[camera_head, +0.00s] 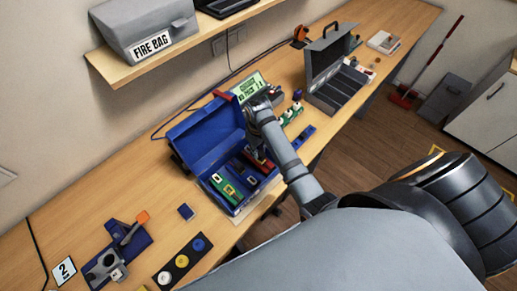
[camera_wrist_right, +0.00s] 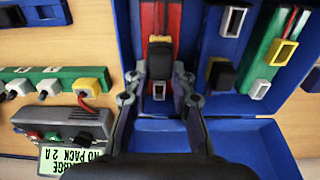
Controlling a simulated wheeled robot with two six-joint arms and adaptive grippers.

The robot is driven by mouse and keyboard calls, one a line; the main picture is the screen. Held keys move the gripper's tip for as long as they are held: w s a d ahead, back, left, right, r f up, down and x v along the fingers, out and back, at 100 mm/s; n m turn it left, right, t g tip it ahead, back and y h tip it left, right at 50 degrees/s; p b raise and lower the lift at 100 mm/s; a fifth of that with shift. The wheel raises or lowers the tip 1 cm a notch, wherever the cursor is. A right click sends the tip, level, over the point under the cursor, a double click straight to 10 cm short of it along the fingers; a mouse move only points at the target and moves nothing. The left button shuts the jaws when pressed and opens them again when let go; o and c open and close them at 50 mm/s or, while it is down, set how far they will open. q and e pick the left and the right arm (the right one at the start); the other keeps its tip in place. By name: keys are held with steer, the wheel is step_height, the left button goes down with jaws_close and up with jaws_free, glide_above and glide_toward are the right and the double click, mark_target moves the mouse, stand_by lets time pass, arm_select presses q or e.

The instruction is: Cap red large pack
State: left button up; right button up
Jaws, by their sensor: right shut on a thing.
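The red large pack (camera_head: 262,160) lies in a blue open case (camera_head: 188,156). In the right wrist view the red pack (camera_wrist_right: 163,18) runs up between my fingers, with red leads at its near end. My right gripper (camera_wrist_right: 160,68) is shut on a small black cap (camera_wrist_right: 160,63) at those leads. A white-rimmed socket (camera_wrist_right: 158,90) shows just below the cap. I cannot tell whether the cap is seated on a connector. In the head view my right gripper (camera_head: 258,108) reaches over the case and its fingertips are hidden. My left gripper is not in view.
A green pack (camera_wrist_right: 262,65) and a blue pack (camera_wrist_right: 212,45) lie beside the red one. The case's raised lid (camera_head: 205,135) stands behind. A charger with a green display (camera_head: 250,86), a grey open toolbox (camera_head: 322,60) and a row of colored discs (camera_head: 182,260) share the bench.

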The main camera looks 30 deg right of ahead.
steer(key=shift+f, duration=0.8)
steer(key=o, duration=1)
steer(key=shift+r, duration=0.1)
step_height(320, 180, up, 7)
steer(key=shift+r, duration=0.15)
